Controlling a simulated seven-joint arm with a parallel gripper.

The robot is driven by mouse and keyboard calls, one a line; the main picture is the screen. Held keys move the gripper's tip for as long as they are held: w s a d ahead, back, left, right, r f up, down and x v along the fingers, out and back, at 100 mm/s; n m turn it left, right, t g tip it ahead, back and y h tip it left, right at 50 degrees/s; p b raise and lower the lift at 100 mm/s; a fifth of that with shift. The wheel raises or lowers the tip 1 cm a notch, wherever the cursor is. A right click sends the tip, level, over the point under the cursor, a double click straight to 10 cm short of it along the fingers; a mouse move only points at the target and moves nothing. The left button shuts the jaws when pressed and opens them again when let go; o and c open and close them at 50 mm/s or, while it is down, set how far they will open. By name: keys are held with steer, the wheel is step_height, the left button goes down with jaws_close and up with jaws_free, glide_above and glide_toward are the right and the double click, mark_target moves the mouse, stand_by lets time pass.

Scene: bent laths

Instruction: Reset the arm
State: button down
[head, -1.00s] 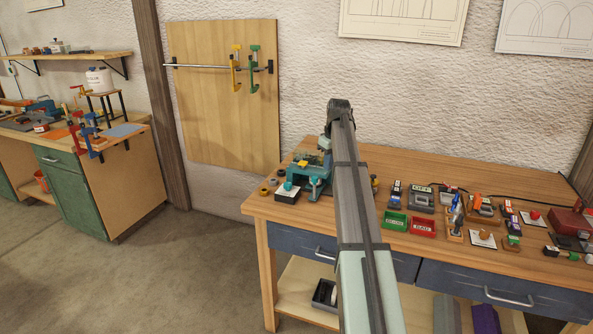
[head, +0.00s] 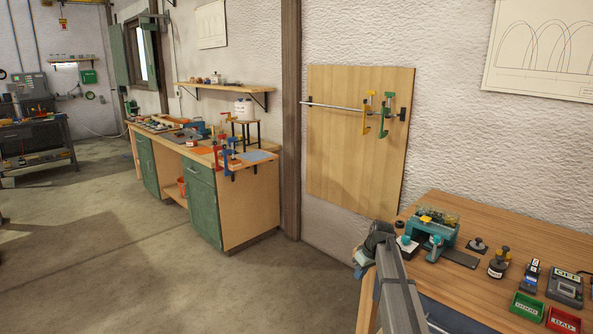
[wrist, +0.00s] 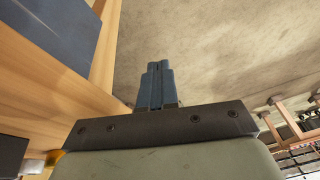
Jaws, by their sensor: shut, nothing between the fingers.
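My gripper (wrist: 158,72) shows in the wrist view with its two dark fingers together and nothing between them. It points past the corner of a wooden bench toward the bare floor. In the head view my arm reaches up from the bottom edge, in front of the left end of the right-hand workbench (head: 500,235). The fingers cannot be made out in the head view.
A teal device (head: 432,232) stands on the workbench near my arm, with a green bin (head: 526,307) and a red bin (head: 563,321) to its right. Another bench (head: 250,200) with green doors stands at the left. The floor (head: 130,270) between is open.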

steer(key=s+a+f+m+g+h, duration=0.1)
steer(key=s+a+f+m+g, duration=0.1)
steer(key=s+f, duration=1.25)
steer(key=s+a+f+m+g, duration=0.2)
steer(key=s+f+g, duration=0.1)
steer(key=s+f, duration=1.15)
steer(key=s+f+m+g, duration=0.1)
steer(key=s+f, duration=0.4)
steer(key=s, duration=1.1)
steer(key=s+a+f+m+g+h, duration=0.1)
steer(key=s+f+g, duration=0.2)
steer(key=s, duration=1.4)
step_height(320, 180, down, 2)
steer(key=shift+a+f+h, duration=0.2)
steer(key=shift+h, duration=0.1)
steer(key=c, duration=1.8)
jaws_free()
